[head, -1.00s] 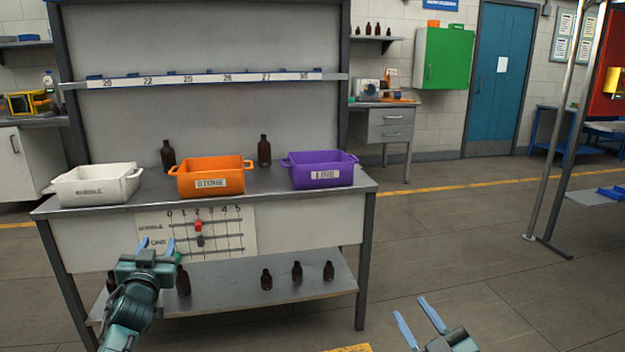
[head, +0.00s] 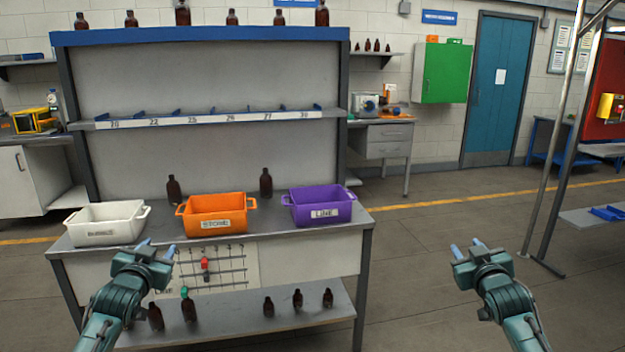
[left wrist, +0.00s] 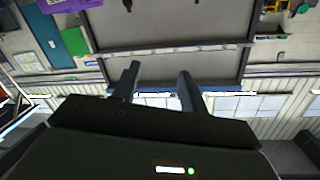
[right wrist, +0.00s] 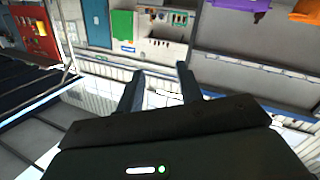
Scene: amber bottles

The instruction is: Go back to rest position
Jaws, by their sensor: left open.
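My left gripper (head: 158,250) is raised in front of the left part of the workbench, apart from everything. It is open and empty; its two fingers stand apart in the left wrist view (left wrist: 157,82). My right gripper (head: 468,250) is raised over open floor to the right of the bench. Its fingers stand apart with nothing between them in the right wrist view (right wrist: 160,88). Both arms are held at about the same height, fingers pointing forward.
The workbench (head: 290,238) carries a white bin (head: 105,225), an orange bin (head: 216,216) and a purple bin (head: 320,207). Two amber bottles (head: 174,190) (head: 266,184) stand behind the bins. Several bottles stand on the lower shelf (head: 240,318). Floor right of the bench is clear.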

